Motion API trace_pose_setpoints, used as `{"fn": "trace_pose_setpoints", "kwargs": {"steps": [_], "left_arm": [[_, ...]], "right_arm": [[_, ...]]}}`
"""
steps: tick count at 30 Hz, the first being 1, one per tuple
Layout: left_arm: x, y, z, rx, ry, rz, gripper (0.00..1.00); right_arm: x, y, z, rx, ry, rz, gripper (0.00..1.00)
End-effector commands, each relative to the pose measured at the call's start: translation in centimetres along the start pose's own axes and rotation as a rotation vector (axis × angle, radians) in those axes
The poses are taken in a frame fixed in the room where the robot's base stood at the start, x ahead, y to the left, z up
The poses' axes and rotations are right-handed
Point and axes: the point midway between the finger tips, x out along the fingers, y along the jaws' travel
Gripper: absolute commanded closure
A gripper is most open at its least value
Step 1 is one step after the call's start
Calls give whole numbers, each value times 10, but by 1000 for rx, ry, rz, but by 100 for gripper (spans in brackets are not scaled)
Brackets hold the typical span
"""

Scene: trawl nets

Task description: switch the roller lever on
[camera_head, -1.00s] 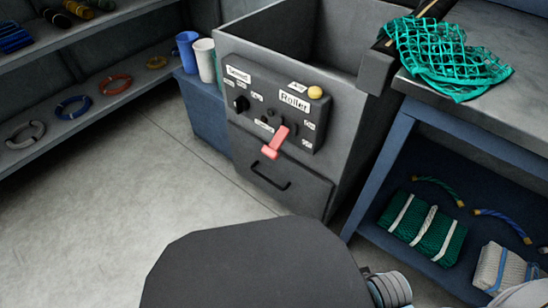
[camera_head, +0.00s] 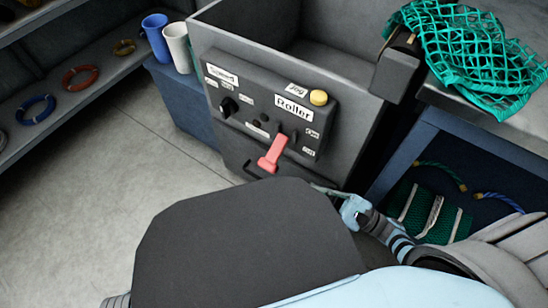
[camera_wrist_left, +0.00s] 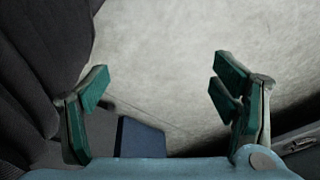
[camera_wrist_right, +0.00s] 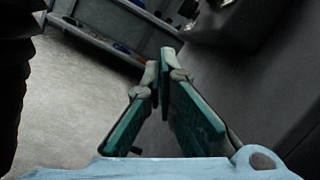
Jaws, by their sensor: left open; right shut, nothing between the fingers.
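The roller lever (camera_head: 272,154) is a red handle on the dark control panel (camera_head: 262,92) in the head view. It hangs below the "Roller" label and points down and slightly left. Two small labels to its right are hard to read. My right gripper (camera_head: 322,188) is below and right of the lever, apart from it, partly hidden by my dark body part. In the right wrist view it is shut and empty (camera_wrist_right: 160,62). My left gripper (camera_wrist_left: 160,80) is open and empty above the floor in the left wrist view; the head view does not show it.
The panel also carries a yellow button (camera_head: 319,97) and a black knob (camera_head: 228,106). A grey bin (camera_head: 345,60) rises behind it. Blue (camera_head: 156,37) and white (camera_head: 177,47) cups stand left. A bench with green net (camera_head: 470,60) is at right. Floor (camera_head: 110,150) is open at left.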

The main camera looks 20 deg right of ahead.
Motion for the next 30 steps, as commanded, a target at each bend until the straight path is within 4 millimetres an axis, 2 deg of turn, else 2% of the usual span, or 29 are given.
{"fn": "trace_pose_setpoints", "kwargs": {"steps": [6, 11, 17, 24, 26, 27, 30], "left_arm": [[0, 2, 12, -1, -23, 3, 20], [0, 2, 12, -1, -23, 4, 20], [0, 2, 9, -1, -16, 3, 20], [1, 1, 5, -2, -9, 2, 20], [0, 0, 2, -4, -1, 1, 20], [13, -1, 4, -10, -4, 1, 20], [28, -1, 7, -21, 2, 1, 20]], "right_arm": [[6, 2, 0, 1, -8, 14, 100], [15, 2, 0, -1, -10, 17, 100], [50, 3, 1, -1, -11, 14, 100], [103, 3, 1, -1, -9, 14, 100], [108, 3, 11, -2, -8, 15, 100], [109, 3, 20, -1, -8, 15, 100], [112, 3, 31, -1, -7, 15, 100]]}}
